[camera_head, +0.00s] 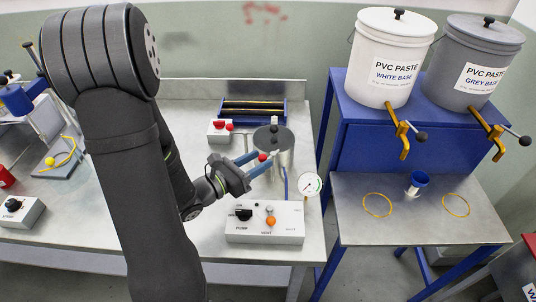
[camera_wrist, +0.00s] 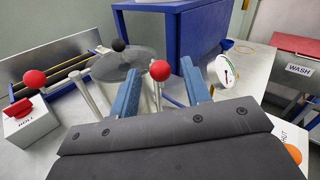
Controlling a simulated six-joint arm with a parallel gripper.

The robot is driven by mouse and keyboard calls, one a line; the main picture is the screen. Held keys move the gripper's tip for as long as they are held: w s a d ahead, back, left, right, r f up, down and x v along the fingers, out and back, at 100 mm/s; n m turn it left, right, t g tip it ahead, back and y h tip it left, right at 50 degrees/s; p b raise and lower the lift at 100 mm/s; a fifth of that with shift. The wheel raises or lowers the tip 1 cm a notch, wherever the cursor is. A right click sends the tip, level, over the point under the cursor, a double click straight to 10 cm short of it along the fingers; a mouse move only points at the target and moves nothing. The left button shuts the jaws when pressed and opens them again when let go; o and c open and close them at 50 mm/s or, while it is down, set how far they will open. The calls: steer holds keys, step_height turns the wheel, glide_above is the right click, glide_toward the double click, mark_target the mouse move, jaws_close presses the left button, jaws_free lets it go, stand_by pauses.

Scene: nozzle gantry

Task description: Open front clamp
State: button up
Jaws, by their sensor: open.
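A metal pot (camera_head: 283,160) with a grey lid (camera_wrist: 125,66) and black knob stands at the back of the bench. A red ball handle (camera_head: 262,157), apparently the front clamp's, is on the pot's near side; it also shows in the wrist view (camera_wrist: 159,70) on a pale stem. My gripper (camera_head: 257,161) is open, its two blue fingers on either side of this red ball. In the wrist view, gaps show between the ball and both fingers. The clamp's lower part is hidden behind my gripper body.
A white box with a red switch (camera_wrist: 19,108) stands beside the pot. A control box (camera_head: 265,222) with a black knob and orange button lies in front. A round gauge (camera_head: 310,186) is right of the pot. A blue stand (camera_head: 350,137) carries two paste buckets farther right.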

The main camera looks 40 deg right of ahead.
steer(key=shift+s+d, duration=0.15)
steer(key=shift+d, duration=1.9)
steer(key=shift+c, duration=0.4)
jaws_close()
steer(key=shift+m+g, duration=0.3)
steer(key=shift+g, duration=0.2)
steer(key=m+g+y, duration=0.2)
steer(key=m+g, duration=0.1)
steer(key=g, duration=0.1)
steer(key=w+m+g+y, duration=0.1)
steer(key=m+g+y, duration=0.2)
steer(key=g, duration=0.1)
steer(key=w+m+g+y, duration=0.1)
steer(key=m+g+y, duration=0.1)
steer(key=m+g, duration=0.1)
steer(key=shift+w+d+m+g+y, duration=0.2)
steer(key=shift+m+g+y, duration=0.1)
steer(key=shift+g, duration=0.5)
steer(key=shift+y, duration=0.3)
steer(key=shift+o, duration=0.4)
jaws_free()
